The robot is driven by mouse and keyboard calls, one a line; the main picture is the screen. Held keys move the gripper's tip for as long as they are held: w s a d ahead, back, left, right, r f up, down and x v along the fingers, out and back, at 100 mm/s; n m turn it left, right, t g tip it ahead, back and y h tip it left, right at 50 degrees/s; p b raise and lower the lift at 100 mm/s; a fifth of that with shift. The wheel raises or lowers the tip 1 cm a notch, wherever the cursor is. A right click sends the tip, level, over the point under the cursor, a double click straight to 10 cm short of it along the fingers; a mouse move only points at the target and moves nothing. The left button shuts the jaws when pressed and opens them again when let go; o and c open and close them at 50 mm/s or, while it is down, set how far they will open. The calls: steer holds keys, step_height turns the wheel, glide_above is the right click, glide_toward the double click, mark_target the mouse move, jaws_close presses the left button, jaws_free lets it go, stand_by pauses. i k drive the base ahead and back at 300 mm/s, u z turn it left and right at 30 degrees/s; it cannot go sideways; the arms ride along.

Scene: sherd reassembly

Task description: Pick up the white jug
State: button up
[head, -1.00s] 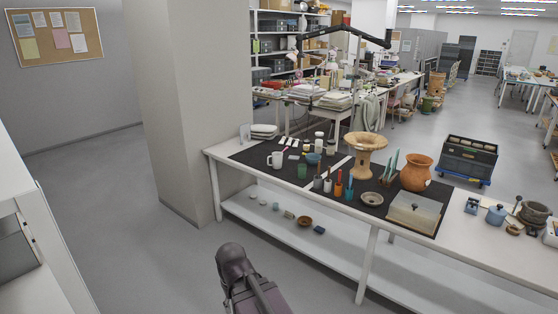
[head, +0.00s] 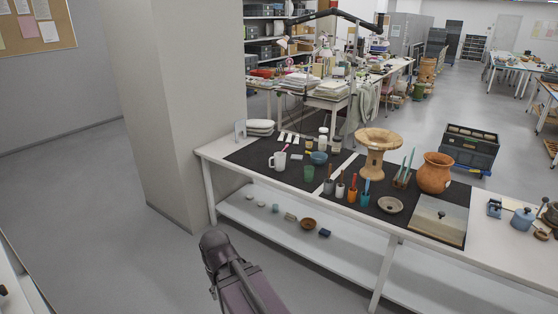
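A small white jug (head: 278,161) with a handle stands upright on the left part of the black mat (head: 246,157) on the long white table. A green cup (head: 308,173) stands to its right and nearer the front edge, and a blue bowl (head: 319,158) is further right. Nothing touches the jug that I can see. Part of my own dark arm shows at the bottom centre, in front of the table and well short of the jug. My gripper is not in view.
A grey pillar (head: 175,110) stands left of the table. Tool holders, a wooden pedestal vase (head: 378,150) and an orange pot (head: 436,173) stand further right. The lower shelf (head: 262,222) holds small bowls. The floor left of the table is clear.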

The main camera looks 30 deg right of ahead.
mark_target(280, 158)
steer(key=u, duration=0.05)
steer(key=i, duration=2.25)
steer(key=u, duration=0.7)
steer(key=k, duration=0.1)
steer(key=z, duration=3.2)
